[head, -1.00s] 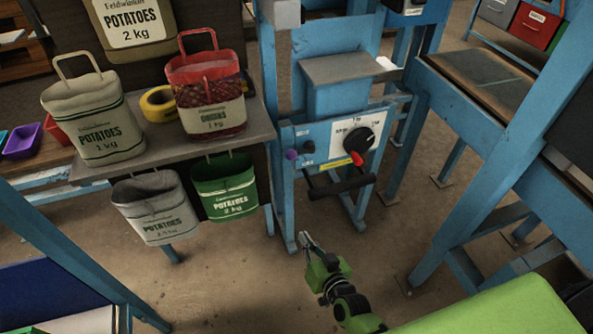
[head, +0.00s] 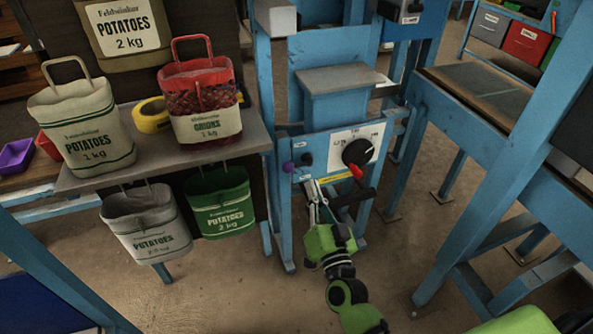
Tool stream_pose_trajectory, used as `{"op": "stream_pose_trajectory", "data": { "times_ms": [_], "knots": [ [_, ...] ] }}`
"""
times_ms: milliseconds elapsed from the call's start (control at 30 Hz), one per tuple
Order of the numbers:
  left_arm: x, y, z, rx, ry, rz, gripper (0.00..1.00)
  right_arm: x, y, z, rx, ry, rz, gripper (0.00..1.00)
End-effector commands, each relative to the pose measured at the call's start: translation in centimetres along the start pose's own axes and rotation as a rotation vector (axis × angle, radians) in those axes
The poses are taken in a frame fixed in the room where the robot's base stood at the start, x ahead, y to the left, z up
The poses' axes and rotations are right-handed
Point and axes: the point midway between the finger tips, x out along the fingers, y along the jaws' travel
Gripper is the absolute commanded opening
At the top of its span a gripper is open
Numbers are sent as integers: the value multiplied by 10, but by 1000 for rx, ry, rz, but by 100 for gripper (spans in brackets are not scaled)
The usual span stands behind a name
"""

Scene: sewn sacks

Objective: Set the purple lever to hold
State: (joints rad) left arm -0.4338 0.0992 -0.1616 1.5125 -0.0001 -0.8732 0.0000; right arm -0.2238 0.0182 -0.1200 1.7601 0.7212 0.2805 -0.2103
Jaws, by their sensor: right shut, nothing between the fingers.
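The purple lever (head: 288,167) shows as a small purple knob at the left edge of the blue machine's front panel (head: 321,150). Small labels sit near it, too small to read. My right gripper (head: 313,190) is shut and empty. In the picture it is just below and to the right of the purple knob, in front of the panel's lower part. I cannot tell whether its fingertips touch the panel. My left gripper is out of view.
A black knob (head: 306,159) sits right of the purple one. A large black dial (head: 357,151), a red lever (head: 356,171) and a black bar (head: 352,197) are further right. A shelf with sacks (head: 207,103) stands to the left.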

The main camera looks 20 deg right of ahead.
Motion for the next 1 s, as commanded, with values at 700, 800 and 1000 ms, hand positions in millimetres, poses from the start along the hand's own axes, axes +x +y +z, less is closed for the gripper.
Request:
{"op": "stream_pose_trajectory", "data": {
  "times_ms": [700,800,1000],
  "knots": [
    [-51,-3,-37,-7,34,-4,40,90,1,33,-1,-1,0,0],
    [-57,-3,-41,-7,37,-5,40,91,0,37,-1,0,0,0],
    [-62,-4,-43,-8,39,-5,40,92,0,39,-1,-1,0,0]
  ]
}}
